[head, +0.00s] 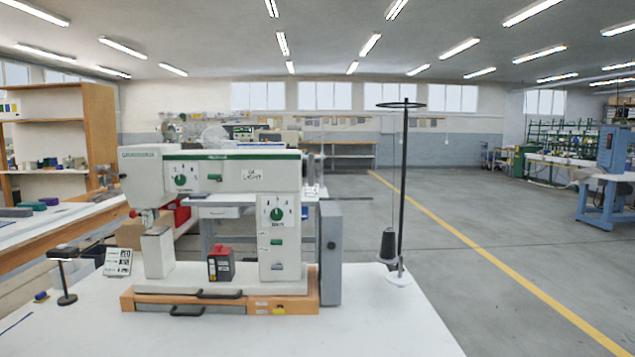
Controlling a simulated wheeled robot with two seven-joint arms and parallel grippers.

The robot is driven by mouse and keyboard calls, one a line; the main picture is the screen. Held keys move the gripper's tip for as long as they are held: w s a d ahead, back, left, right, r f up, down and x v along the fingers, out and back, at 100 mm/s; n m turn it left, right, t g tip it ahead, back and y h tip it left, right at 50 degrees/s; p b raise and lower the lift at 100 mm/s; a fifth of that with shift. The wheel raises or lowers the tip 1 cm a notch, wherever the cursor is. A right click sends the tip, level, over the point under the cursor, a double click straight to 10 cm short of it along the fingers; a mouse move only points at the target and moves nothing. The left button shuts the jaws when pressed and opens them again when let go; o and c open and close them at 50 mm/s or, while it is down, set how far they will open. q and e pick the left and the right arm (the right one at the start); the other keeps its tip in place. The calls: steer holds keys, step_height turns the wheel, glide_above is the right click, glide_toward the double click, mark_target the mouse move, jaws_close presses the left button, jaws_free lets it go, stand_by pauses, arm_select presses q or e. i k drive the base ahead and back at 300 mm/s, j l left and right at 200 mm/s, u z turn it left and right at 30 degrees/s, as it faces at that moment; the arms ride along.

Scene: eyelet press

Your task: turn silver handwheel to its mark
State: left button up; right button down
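A white and green eyelet press (230,167) stands on the white table (390,325), on an orange-brown wooden base (220,302). At the right end of its upper arm is a small grey shape (313,168) that may be the silver handwheel, seen nearly edge-on against the cluttered background. I cannot make out its mark or how it is turned. Green dials show on the press's head (180,180) and on its column (276,214). Neither of my grippers is in view.
A grey upright box (330,253) stands against the press's right side. A thread stand (403,190) with a dark cone (388,245) is further right. A red and black block (221,265) sits before the column. A small black stand (65,275) is at left. The table's front right is clear.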

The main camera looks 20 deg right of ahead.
mark_target(312, 169)
steer(key=l, duration=1.4)
steer(key=i+l+u, duration=0.4)
steer(key=l+u, duration=0.2)
steer(key=l, duration=0.2)
steer(key=i+l+u, duration=0.15)
steer(key=l+u, duration=0.15)
steer(key=l, duration=0.15)
steer(key=i+l+u, duration=0.1)
steer(key=l+u, duration=0.55)
steer(key=l, duration=0.3)
